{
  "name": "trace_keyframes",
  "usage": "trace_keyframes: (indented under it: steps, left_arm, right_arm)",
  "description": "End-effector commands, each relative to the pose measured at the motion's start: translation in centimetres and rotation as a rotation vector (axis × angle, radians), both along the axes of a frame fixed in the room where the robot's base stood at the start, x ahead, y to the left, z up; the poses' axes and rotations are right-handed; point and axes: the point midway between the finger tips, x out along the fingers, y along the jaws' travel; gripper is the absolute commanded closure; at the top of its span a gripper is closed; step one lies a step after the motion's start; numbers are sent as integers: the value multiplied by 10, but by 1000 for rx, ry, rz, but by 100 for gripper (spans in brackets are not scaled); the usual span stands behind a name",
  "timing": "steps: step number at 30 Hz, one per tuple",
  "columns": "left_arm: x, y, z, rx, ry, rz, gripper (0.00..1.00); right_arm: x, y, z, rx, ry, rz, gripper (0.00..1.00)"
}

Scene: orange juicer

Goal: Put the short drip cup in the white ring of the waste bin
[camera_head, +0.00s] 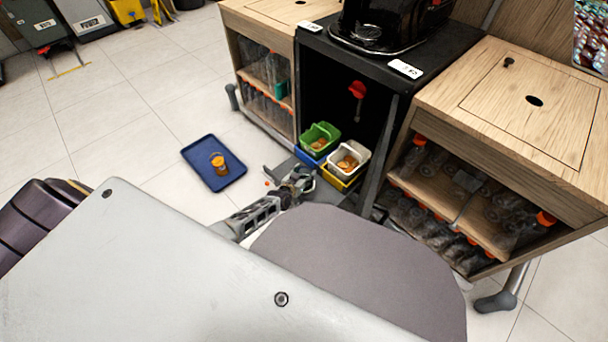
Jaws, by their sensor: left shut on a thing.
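The waste bins stand low in the dark opening of the middle cabinet. A green-rimmed bin (319,136) is on the left and a white-rimmed one (362,151) on the right, both with orange-brown pieces inside. A small orange-brown cup (219,166) stands upright on a blue tray (233,178) on the floor; I cannot tell if it is the short drip cup. My left gripper (300,181) is just in front of the bins and to the left of the white rim. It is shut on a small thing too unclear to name. My right gripper is not in view.
Wooden cabinets with bottles stand left (268,48) and right (480,115) of the dark opening. A black machine (385,25) stands above it. A red knob-like part (357,89) hangs inside. The tiled floor around the tray is mostly free.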

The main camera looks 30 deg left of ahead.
Motion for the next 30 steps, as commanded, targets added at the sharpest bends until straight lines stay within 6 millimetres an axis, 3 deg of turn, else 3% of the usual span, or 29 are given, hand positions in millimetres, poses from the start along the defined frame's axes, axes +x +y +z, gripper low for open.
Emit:
trace_keyframes:
  steps: [3,4,9,25,30]
  left_arm:
    - [0,0,-3,0,0,0,67]
    - [0,0,-3,0,0,0,37]
    - [0,0,-2,0,0,0,18]
    - [0,0,1,0,0,0,18]
    - [-9,0,4,0,1,0,18]
  right_arm:
    - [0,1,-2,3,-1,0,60]
    - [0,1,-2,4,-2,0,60]
    - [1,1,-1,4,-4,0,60]
    - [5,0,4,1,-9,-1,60]
    - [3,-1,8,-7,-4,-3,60]
